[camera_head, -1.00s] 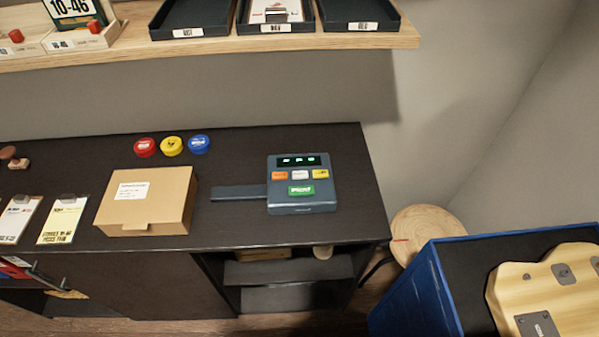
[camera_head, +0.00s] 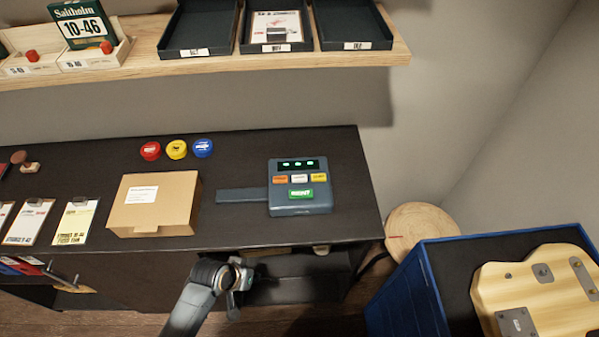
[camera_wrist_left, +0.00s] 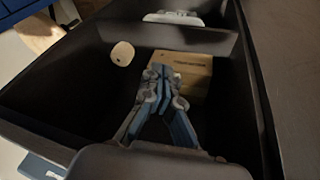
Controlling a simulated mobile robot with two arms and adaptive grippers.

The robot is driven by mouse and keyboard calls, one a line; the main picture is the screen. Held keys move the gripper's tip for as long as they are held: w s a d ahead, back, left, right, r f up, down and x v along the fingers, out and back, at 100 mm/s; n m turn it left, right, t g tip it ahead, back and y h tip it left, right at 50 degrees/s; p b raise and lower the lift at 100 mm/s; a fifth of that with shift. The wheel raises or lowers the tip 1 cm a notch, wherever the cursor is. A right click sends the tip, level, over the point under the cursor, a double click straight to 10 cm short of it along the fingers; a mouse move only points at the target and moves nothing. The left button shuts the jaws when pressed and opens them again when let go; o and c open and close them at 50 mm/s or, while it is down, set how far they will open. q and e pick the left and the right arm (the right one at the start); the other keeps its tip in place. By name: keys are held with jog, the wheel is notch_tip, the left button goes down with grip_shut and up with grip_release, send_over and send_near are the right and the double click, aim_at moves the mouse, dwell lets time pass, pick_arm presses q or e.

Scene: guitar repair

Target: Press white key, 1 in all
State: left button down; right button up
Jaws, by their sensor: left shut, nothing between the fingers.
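The white key (camera_head: 299,179) is the middle one in a row on a dark blue-grey device (camera_head: 313,208) on the dark cabinet top. An orange key (camera_head: 280,180) is to its left and a yellow key (camera_head: 319,178) to its right. A larger green key (camera_head: 301,193) lies below the row and a display with green digits above it. My left gripper (camera_head: 237,293) is in front of the cabinet, lower than the device and apart from it. In the left wrist view, its fingers (camera_wrist_left: 163,76) are together and empty. My right gripper is not in view.
A cardboard box (camera_head: 127,216) and three round tins (camera_head: 177,149) stand left of the device. A wooden shelf with trays (camera_head: 354,45) hangs above. The wrist view shows a dark compartment with a small box (camera_wrist_left: 195,75).

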pick_arm(q)
jog(key=w+d+r+m+h+p, duration=0.15)
jog(key=d+r, duration=0.25)
jog(key=r, duration=1)
jog(key=shift+m+h, duration=0.45)
jog(key=shift+h, duration=0.4)
jog(key=w+d, duration=0.1)
jog(key=w+d+r, duration=0.1)
jog(key=w, duration=0.1)
jog(key=w+d+r, duration=0.1)
jog(key=d, duration=0.1)
jog(key=shift+w+d+r, duration=0.1)
jog(key=shift+w+r, duration=0.05)
jog(key=shift+w, duration=0.25)
jog(key=w+d+r+h, duration=0.2)
jog(key=w+d+r, duration=0.2)
jog(key=w, duration=0.2)
notch_tip(320, 180, up, 8)
jog(key=r+g, duration=0.1)
send_over(296, 178)
jog(key=shift+f+m+h+p, duration=0.25)
jog(key=shift+m+h+p, duration=0.05)
jog(key=shift+m+p, duration=0.15)
jog(key=shift+f, duration=0.15)
notch_tip(296, 178, down, 8)
jog(key=b, duration=0.6)
jog(key=shift+b, duration=0.3)
jog(key=shift+f, duration=0.3)
jog(key=shift+b, duration=0.3)
